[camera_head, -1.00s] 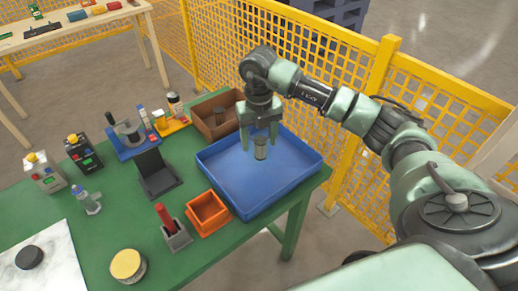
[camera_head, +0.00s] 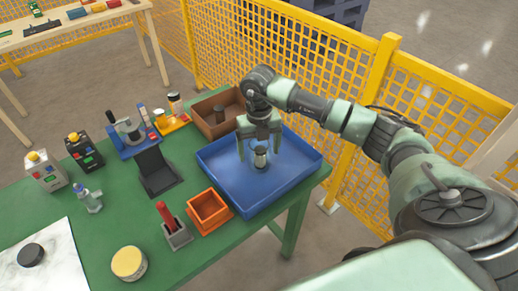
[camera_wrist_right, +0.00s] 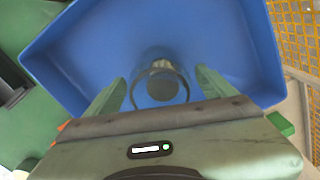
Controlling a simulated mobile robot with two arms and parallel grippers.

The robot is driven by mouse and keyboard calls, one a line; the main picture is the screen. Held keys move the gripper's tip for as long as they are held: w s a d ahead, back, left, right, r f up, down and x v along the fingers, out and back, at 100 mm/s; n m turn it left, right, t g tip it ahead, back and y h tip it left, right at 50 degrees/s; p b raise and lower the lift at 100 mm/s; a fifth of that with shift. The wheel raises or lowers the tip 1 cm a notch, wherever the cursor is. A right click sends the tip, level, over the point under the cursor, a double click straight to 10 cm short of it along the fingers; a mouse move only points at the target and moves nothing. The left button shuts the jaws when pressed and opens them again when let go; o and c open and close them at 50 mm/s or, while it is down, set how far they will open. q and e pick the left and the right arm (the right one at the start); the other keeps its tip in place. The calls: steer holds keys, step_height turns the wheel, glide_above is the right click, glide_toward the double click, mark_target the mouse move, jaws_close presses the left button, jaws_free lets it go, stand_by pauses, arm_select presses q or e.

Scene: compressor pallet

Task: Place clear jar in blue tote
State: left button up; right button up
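The clear jar (camera_head: 260,158) is between the fingers of my right gripper (camera_head: 260,146), low inside the blue tote (camera_head: 225,185). In the right wrist view the jar (camera_wrist_right: 161,88) shows as a see-through round shape with a darker bottom, between the two green fingers (camera_wrist_right: 160,88), which look close against its sides. The gripper appears shut on it. The tote (camera_wrist_right: 75,45) floor is bare around the jar; whether the jar's base touches it I cannot tell. My left gripper is not in view.
An orange bin (camera_head: 208,212) stands left of the tote, and a brown box (camera_head: 212,128) stands behind it. A black stand (camera_head: 157,173) and several small items are on the green table (camera_head: 120,215). A yellow mesh fence (camera_head: 330,85) runs behind.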

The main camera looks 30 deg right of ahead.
steer(key=shift+r, duration=0.3)
step_height(320, 180, up, 12)
steer(key=b, duration=0.2)
steer(key=shift+f, duration=0.2)
stand_by(0.4)
